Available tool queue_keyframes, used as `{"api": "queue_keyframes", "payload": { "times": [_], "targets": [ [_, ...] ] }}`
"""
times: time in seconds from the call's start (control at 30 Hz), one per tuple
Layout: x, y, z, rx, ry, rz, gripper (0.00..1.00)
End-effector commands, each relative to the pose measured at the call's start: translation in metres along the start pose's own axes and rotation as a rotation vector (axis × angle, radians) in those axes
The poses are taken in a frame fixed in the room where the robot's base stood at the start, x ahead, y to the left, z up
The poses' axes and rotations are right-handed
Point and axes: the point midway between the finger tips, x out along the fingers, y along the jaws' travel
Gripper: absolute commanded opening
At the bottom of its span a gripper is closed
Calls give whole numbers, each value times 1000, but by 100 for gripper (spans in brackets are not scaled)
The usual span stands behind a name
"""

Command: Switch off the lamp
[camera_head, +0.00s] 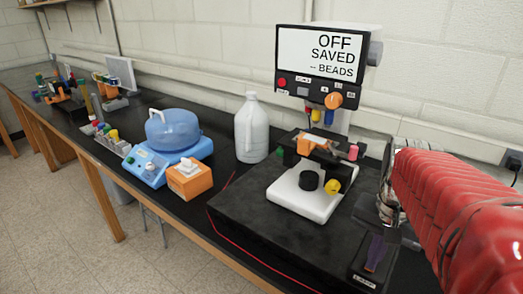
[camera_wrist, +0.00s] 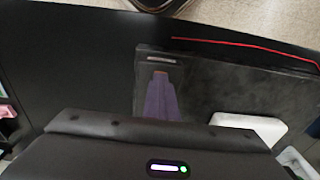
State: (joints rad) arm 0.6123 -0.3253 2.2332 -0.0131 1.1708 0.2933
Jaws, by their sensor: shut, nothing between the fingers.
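A monitor (camera_head: 328,62) with a dark frame stands above a microscope-like stand at the right in the head view. Its screen reads "OFF", "SAVED" and "-- BEADS". Below the screen are a red button (camera_head: 282,82), small keys and an orange knob (camera_head: 333,101). The stand (camera_head: 303,198) has a white base, a black knob and a yellow knob. No separate lamp is clearly identifiable. My red-sleeved arm comes in from the right. My gripper (camera_head: 384,212) is right of the stand, over the dark slab, shut and empty; its dark body (camera_wrist: 160,150) fills the lower wrist view.
The dark slab (camera_head: 240,215) carries a purple strip (camera_head: 376,252), also seen in the wrist view (camera_wrist: 160,98). A white jug (camera_head: 251,128), blue device (camera_head: 150,168) and orange box (camera_head: 188,184) stand to the left.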

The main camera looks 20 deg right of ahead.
Motion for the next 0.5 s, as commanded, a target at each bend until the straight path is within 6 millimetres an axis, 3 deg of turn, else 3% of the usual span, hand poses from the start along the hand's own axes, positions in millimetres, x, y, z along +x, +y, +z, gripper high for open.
{"api": "queue_keyframes", "payload": {
  "times": [0.03,0.5],
  "targets": [
    [10,4,-1,3,-10,14,0],
    [10,6,-15,9,-10,15,0]
  ]
}}
